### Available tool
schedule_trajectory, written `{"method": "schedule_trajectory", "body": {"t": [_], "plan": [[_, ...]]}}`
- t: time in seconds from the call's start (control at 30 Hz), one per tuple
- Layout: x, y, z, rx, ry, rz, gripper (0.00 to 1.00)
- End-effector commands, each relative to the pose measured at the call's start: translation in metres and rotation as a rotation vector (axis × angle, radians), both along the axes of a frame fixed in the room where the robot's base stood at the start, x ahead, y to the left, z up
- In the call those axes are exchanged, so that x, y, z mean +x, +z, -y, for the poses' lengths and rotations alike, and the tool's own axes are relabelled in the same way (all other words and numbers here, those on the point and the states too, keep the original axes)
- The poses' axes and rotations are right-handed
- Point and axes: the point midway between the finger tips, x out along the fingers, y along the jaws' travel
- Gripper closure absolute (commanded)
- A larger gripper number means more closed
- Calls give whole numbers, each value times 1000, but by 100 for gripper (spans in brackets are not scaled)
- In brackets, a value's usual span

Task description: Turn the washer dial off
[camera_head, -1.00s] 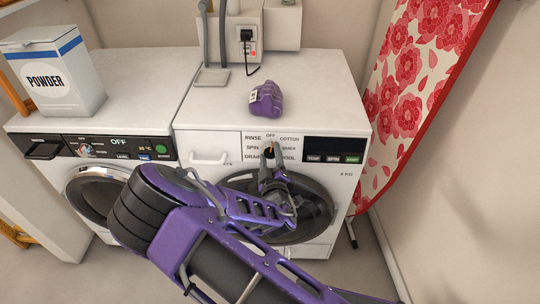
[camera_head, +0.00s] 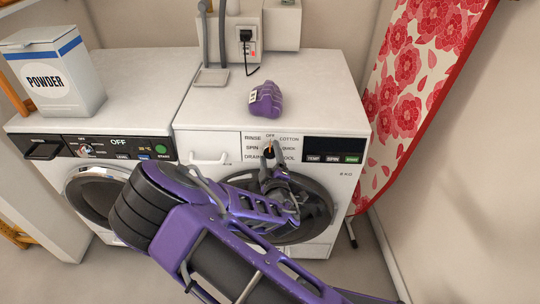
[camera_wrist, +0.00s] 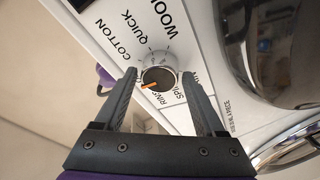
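The washer dial (camera_wrist: 158,77) is a round dark-faced knob with an orange pointer, on the white front panel of the right-hand machine. In the wrist view the pointer aims left and slightly down, between the COTTON and RINSE labels. The OFF label (camera_head: 270,135) shows just above the dial in the head view. My gripper (camera_wrist: 159,76) is open, with one finger on each side of the dial and small gaps visible. In the head view my gripper (camera_head: 268,156) is at the panel and hides most of the dial.
The right-hand washer (camera_head: 330,92) has a purple bag (camera_head: 265,99) on top. A second machine (camera_head: 145,75) stands left, with a powder box (camera_head: 60,75) on it. A floral ironing board (camera_head: 405,95) leans at the right. A round door lies below the panel.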

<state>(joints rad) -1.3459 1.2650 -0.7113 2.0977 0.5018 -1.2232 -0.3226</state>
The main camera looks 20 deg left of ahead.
Motion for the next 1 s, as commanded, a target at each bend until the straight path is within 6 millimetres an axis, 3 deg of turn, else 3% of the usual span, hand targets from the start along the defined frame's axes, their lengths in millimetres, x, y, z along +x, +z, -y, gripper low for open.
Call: {"method": "schedule_trajectory", "body": {"t": [0.07, 0.47, 0.67, 1.0], "plan": [[0, 0, 0, 0, 0, 0, 12], [-7, 1, 2, 1, 1, -1, 12], [-40, 3, 17, -1, 0, -4, 12], [-116, 8, 50, -1, 0, -2, 12]]}}
